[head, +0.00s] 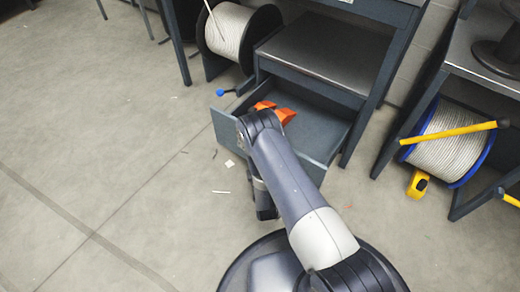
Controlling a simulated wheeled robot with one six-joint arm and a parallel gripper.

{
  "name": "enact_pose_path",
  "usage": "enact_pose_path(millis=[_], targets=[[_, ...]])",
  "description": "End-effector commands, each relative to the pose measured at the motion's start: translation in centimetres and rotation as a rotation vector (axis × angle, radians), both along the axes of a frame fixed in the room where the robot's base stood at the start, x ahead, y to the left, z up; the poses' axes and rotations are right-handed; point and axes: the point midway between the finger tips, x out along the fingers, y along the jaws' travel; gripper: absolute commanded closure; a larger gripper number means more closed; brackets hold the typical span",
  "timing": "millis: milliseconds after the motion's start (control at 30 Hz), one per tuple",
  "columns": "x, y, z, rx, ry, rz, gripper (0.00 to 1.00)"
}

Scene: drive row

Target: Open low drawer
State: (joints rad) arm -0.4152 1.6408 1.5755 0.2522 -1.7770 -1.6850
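The low drawer (333,127) stands pulled out of the grey-blue bench in the head view, and its inside is visible. Its front panel (224,129) faces my base and is partly covered by my arm. An orange object (284,115) shows inside the drawer, partly hidden behind my arm's elbow. My arm reaches up to the drawer front and bends back down. The dark end of my arm, with my gripper (265,206), is low in front of the drawer. Its fingers cannot be made out, nor whether it touches the drawer or its handle.
A white cable reel (228,30) stands left of the bench. A blue-rimmed reel (448,140) and a yellow tape measure (418,185) are at the right shelf. A yellow bar (455,132) sticks out there. Small scraps lie on the floor; the left floor is mostly clear.

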Motion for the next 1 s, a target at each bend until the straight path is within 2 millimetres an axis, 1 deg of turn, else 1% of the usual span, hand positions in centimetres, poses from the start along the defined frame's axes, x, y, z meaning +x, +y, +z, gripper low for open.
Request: enact_pose_path(millis=[367, 400, 633, 667, 1000], targets=[[-0.16, 0.13, -0.07, 0.000, 0.002, 0.001, 1.00], [-0.16, 0.13, -0.07, 0.000, 0.002, 0.001, 0.84], [-0.13, 0.11, -0.04, 0.000, 0.001, 0.001, 0.65], [-0.13, 0.11, -0.04, 0.000, 0.001, 0.000, 0.64], [0.10, 0.13, -0.18, 0.000, 0.000, 0.000, 0.64]])
